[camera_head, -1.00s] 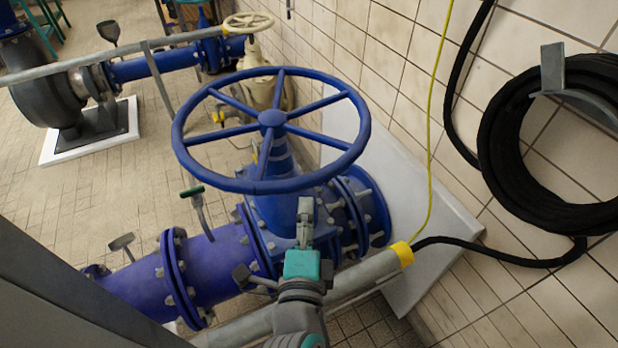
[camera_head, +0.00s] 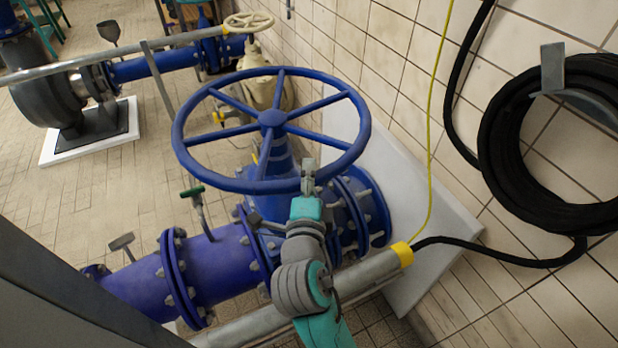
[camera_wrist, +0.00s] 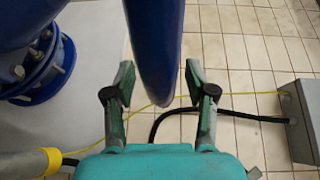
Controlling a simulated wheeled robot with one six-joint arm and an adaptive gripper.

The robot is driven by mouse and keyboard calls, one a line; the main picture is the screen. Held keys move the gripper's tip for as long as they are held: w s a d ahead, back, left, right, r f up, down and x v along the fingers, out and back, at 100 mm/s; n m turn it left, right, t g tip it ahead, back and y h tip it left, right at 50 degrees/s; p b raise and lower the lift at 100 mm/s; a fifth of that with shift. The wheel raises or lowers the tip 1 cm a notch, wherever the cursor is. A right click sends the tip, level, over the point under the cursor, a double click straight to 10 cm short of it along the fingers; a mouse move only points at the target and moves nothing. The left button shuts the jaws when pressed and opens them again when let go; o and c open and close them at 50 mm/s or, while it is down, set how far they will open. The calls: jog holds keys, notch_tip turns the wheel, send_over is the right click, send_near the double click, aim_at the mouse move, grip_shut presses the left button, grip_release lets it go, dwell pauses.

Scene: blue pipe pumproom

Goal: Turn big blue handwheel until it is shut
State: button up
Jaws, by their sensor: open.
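The big blue handwheel (camera_head: 273,118) sits level on top of a blue valve in the head view, with several spokes and a thick round rim. My gripper (camera_head: 309,168) is at the near right part of the rim, its tip overlapping it in the picture. In the wrist view my gripper (camera_wrist: 160,78) is open, one finger on each side of the blue rim (camera_wrist: 157,45). A gap shows between the rim and each finger. I cannot tell exactly how deep the rim sits between the fingers.
A grey pipe with a yellow band (camera_head: 402,254) runs below the wheel. A tiled wall with a black hose coil (camera_head: 500,150) and yellow cable (camera_head: 433,110) is at the right. A smaller cream handwheel (camera_head: 248,21) stands behind. A grey box (camera_wrist: 302,118) shows in the wrist view.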

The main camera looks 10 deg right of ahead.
aim_at(255, 194)
grip_shut()
jog(key=shift+s+a+m+g+h, duration=0.15)
jog(key=shift+a+m+g+h, duration=0.3)
jog(key=shift+a+m+h, duration=0.65)
jog(key=shift+s+a+m+g+h, duration=0.15)
jog(key=shift+a+m+g+h, duration=0.3)
jog(key=shift+a+h, duration=1.2)
jog(key=shift+s+a+m+g+h, duration=0.15)
jog(key=shift+a+m+g+h, duration=0.45)
jog(key=shift+a, duration=1.45)
jog(key=shift+t, duration=0.3)
grip_release()
jog(key=shift+m, duration=0.25)
